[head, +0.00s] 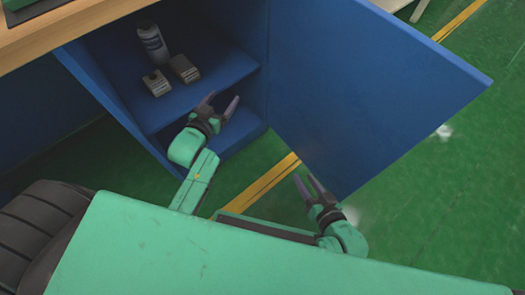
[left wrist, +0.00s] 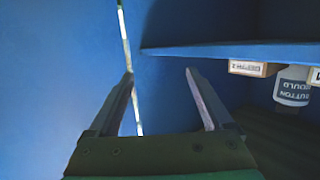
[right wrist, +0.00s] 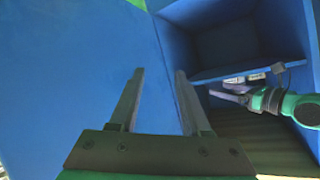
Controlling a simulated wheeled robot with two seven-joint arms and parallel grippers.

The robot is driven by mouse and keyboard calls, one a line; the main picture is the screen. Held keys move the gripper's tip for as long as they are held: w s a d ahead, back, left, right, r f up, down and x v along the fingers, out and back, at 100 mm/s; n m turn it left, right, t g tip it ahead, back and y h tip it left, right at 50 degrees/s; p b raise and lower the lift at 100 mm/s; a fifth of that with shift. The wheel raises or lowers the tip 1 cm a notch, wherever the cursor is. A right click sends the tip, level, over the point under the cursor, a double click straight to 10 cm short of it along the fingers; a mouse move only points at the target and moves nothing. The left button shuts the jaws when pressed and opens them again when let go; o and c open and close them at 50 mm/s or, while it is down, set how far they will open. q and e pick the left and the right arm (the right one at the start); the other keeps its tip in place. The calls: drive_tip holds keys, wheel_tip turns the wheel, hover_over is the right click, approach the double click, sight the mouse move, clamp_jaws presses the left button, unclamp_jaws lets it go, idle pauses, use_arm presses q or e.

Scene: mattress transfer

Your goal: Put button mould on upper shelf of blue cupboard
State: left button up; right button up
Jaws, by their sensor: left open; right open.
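The blue cupboard (head: 250,85) stands open, with a shelf (head: 205,88) inside. A grey-white bottle (head: 153,43) stands upright at the back of this shelf. In the left wrist view, which is upside down, its label reads BUTTON MOULD, so it is the button mould (left wrist: 292,88). My left gripper (head: 221,99) is open and empty at the front of the cupboard, apart from the bottle. My right gripper (head: 304,178) is open and empty below the open door's lower edge. The left gripper also shows in the right wrist view (right wrist: 228,92).
Two small boxes, one to the left (head: 156,83) and one to the right (head: 184,68), stand on the shelf in front of the bottle. The open blue door (head: 370,90) bounds the right side. A wooden top (head: 60,30) overhangs the cupboard. Green floor lies in front.

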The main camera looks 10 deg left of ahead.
use_arm(q)
drive_tip(key=s+d+f+g+h, duration=0.2)
drive_tip(key=s+d+f, duration=0.2)
drive_tip(key=s+d, duration=0.4)
drive_tip(key=s+d+f+m+g+h, duration=0.1)
drive_tip(key=s+d+f+g+h, duration=0.1)
drive_tip(key=s+d+f, duration=0.3)
drive_tip(key=s+d+h, duration=0.1)
drive_tip(key=s+d, duration=0.2)
drive_tip(key=d, duration=0.1)
drive_tip(key=shift+s+f, duration=0.1)
